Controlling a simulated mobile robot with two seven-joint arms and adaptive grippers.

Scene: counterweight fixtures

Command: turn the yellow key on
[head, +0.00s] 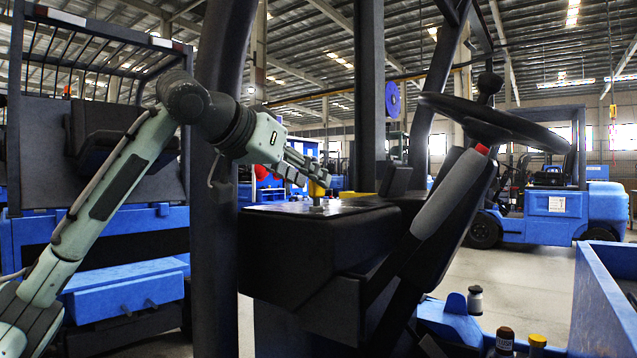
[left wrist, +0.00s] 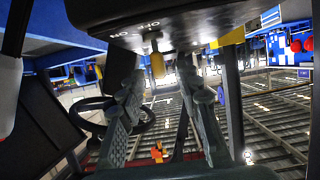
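The yellow key (head: 317,188) stands on the top of the dark dashboard box (head: 300,250) in the head view. My left gripper (head: 318,174) reaches in from the left, its fingertips close to the key. In the left wrist view, which is upside down, the yellow key (left wrist: 158,66) shows just past and between the two fingertips of my left gripper (left wrist: 161,74). The fingers are spread apart with nothing between them. An "OFF ON" label (left wrist: 142,29) is on the panel by the key. I cannot tell whether the fingers touch the key. My right gripper is not in view.
A steering wheel (head: 494,122) and its column stand right of the dashboard box. A dark upright post (head: 221,250) stands left of it, near my left arm. Small bottles (head: 504,340) stand at the lower right. A blue forklift (head: 560,205) is parked behind.

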